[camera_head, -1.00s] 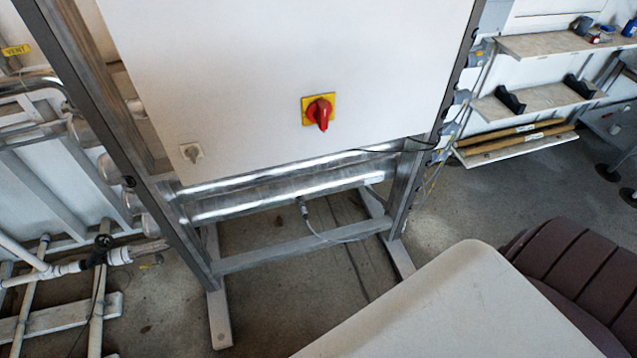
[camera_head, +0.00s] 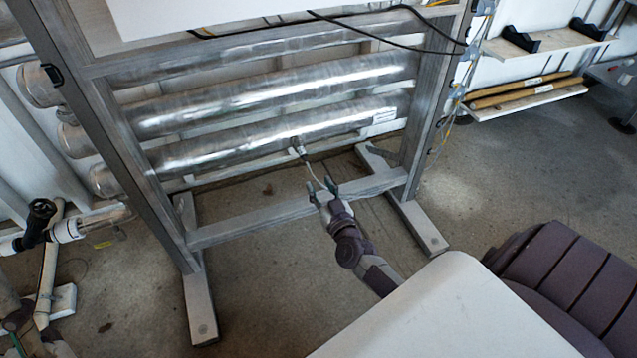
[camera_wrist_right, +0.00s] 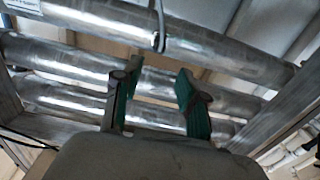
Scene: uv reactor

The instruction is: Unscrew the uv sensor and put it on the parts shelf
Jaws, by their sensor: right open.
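The uv sensor (camera_head: 298,146) is a small dark fitting on the underside of the lowest steel tube, with a cable hanging from it. In the right wrist view the sensor (camera_wrist_right: 157,38) hangs from the nearest tube, beyond the fingertips. My right gripper (camera_head: 322,186) is open and empty, a little below and to the right of the sensor, with the cable passing close to its fingers. Its green-padded fingers (camera_wrist_right: 158,78) are spread apart in the wrist view. Part of my left arm shows at the bottom left; its jaw state is unclear. Shelves (camera_head: 545,48) stand at the far right.
Several steel tubes (camera_head: 270,88) run across a metal frame with a low crossbar (camera_head: 295,217). Black cradles (camera_head: 521,40) stand on the upper visible shelf, and wooden rods (camera_head: 520,93) lie on the lower one. A black-handled valve (camera_head: 39,219) is at left.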

